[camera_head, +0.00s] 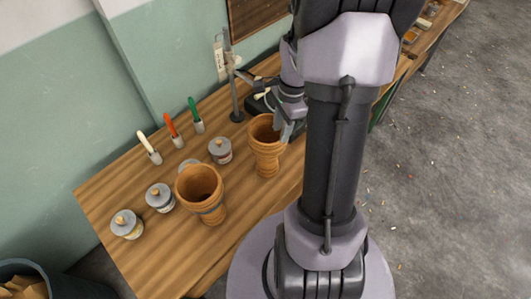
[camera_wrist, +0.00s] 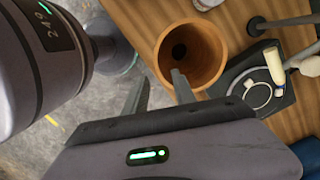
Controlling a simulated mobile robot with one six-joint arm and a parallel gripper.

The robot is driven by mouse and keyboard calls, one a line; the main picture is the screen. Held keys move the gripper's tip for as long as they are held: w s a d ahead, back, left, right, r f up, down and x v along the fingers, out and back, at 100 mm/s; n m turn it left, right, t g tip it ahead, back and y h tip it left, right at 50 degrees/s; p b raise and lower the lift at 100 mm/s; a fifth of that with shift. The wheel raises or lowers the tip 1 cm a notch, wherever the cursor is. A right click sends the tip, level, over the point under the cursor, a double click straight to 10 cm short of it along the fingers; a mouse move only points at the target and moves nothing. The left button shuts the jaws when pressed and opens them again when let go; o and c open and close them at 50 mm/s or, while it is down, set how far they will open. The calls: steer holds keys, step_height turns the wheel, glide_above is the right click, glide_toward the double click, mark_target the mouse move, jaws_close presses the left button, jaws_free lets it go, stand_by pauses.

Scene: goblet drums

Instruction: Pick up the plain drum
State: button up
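The plain drum (camera_head: 266,160) is an upright wooden goblet shape on the bench, with no coloured band that I can see. My gripper (camera_head: 287,130) is at the right side of the plain drum's rim. In the wrist view the plain drum (camera_wrist: 212,68) shows its open mouth. My gripper (camera_wrist: 160,78) is open there, one finger over the mouth and the other outside the rim. I cannot tell whether either finger touches it.
Lidded tins (camera_head: 160,198) stand left of the drums, with another tin (camera_head: 220,151) behind. A metal stand (camera_head: 236,100) and a dark device (camera_wrist: 262,82) are close behind the plain drum. The floor (camera_head: 440,190) at right is largely clear.

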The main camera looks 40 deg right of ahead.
mark_target(276, 144)
steer(key=f+b, duration=0.1)
steer(key=f, duration=0.1)
steer(key=a+f+b, duration=0.1)
steer(key=f, duration=0.1)
steer(key=f+b, duration=0.1)
steer(key=f, duration=0.2)
steer(key=shift+w+a, duration=0.2)
steer(key=shift+a, duration=0.15)
steer(key=shift+r, duration=0.15)
steer(key=shift+c, duration=0.2)
jaws_close()
stand_by(0.5)
